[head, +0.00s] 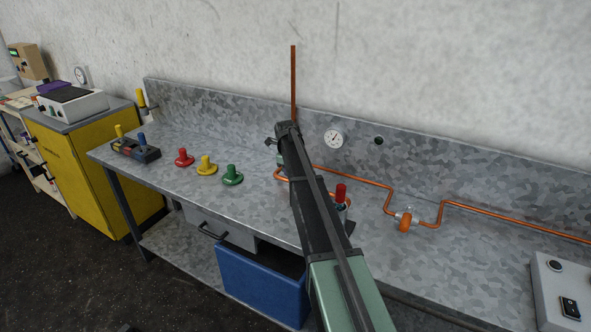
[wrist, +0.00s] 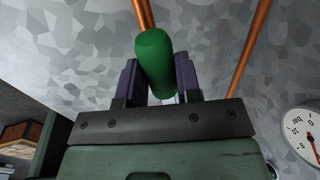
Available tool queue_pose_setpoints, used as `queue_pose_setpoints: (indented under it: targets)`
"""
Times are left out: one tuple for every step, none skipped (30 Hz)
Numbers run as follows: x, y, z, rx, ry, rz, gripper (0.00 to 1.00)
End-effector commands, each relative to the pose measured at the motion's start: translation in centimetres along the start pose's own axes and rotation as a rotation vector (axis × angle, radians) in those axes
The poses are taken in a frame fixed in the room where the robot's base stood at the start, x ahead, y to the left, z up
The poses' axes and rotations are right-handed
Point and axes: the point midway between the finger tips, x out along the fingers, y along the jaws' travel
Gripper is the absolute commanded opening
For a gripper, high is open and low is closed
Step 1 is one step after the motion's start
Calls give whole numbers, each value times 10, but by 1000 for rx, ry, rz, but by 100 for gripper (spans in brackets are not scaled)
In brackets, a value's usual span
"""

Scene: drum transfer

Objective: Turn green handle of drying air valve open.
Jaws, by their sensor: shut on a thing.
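The green handle (wrist: 154,58) of the drying air valve is in the wrist view, between the two dark fingers of my gripper (wrist: 158,80). The gripper is shut on it, one finger on each side. A copper pipe (wrist: 143,14) runs just behind the handle. In the head view my arm covers the green handle and most of the valve. The vertical copper pipe (head: 293,85) rises against the wall just above the end of my arm.
A pressure gauge (head: 334,139) is on the backsplash right of my arm. A red-topped piece (head: 341,192) stands close beside the arm. An orange handle (head: 405,222) sits on the copper line to the right. Red (head: 184,157), yellow (head: 206,165) and green (head: 232,175) knobs stand left.

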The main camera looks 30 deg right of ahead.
Motion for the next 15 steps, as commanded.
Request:
queue_pose_setpoints:
  targets:
    - [0,-1,0,7,0,-2,0]
    - [0,-1,0,7,0,-2,0]
    - [0,-2,0,7,0,-2,0]
    - [0,-2,0,7,0,-2,0]
    - [0,-2,0,7,0,-2,0]
    - [0,-2,0,7,0,-3,0]
    - [0,-2,0,7,0,-3,0]
    - [0,-2,0,7,0,-3,0]
    - [0,-2,0,7,0,-3,38]
    - [0,-2,0,6,0,-3,42]
    - [0,-2,0,6,0,-2,47]
    - [0,-2,0,6,0,-2,53]
    - [0,-2,0,5,0,-2,57]
    - [0,-2,0,5,0,-2,57]
    - [0,-1,0,5,0,-2,57]
